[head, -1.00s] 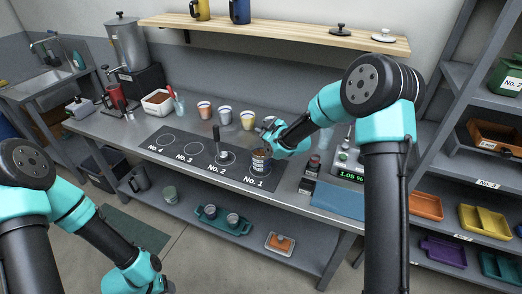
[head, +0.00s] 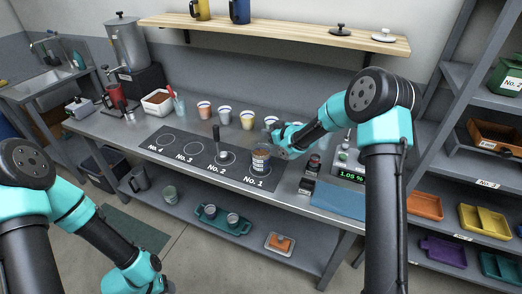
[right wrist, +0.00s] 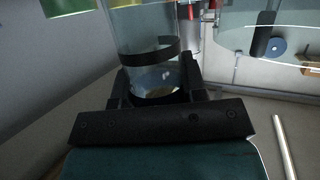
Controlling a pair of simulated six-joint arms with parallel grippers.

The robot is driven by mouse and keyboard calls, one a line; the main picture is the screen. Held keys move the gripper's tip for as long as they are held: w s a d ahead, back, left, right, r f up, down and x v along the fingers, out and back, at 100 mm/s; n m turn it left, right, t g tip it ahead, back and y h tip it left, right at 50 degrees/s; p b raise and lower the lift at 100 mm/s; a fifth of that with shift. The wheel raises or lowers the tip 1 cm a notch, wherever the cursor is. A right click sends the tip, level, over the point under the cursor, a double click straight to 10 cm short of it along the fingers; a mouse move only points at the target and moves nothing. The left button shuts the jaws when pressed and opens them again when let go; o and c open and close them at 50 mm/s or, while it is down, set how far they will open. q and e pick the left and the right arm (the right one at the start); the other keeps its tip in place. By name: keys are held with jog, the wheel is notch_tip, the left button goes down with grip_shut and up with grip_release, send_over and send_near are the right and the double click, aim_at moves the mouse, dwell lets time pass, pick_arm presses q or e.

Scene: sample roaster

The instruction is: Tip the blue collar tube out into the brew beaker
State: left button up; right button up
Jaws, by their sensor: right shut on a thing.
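The brew beaker (head: 260,161) stands on the No. 1 spot of the dark mat, with brown showing in it. My right gripper (head: 277,142) is just right of and slightly above the beaker's rim. In the right wrist view it is shut on a clear tube (right wrist: 150,75) with a dark band, seen close up between the jaws. The band's blue colour cannot be made out there. The tube's mouth, and its exact place over the beaker, are hard to see in the head view.
The dark mat (head: 180,163) has numbered spots, with a dark upright handle (head: 216,136) at No. 2. Several cups stand behind it, including a yellow-banded one (head: 247,120). A scale (head: 349,172) reading about 1.05 stands to the right, beside a blue cloth (head: 337,200).

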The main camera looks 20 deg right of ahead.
jog(key=shift+w+d+f, duration=0.1)
jog(key=shift+w+d, duration=0.05)
jog(key=shift+d, duration=0.05)
dwell(0.8)
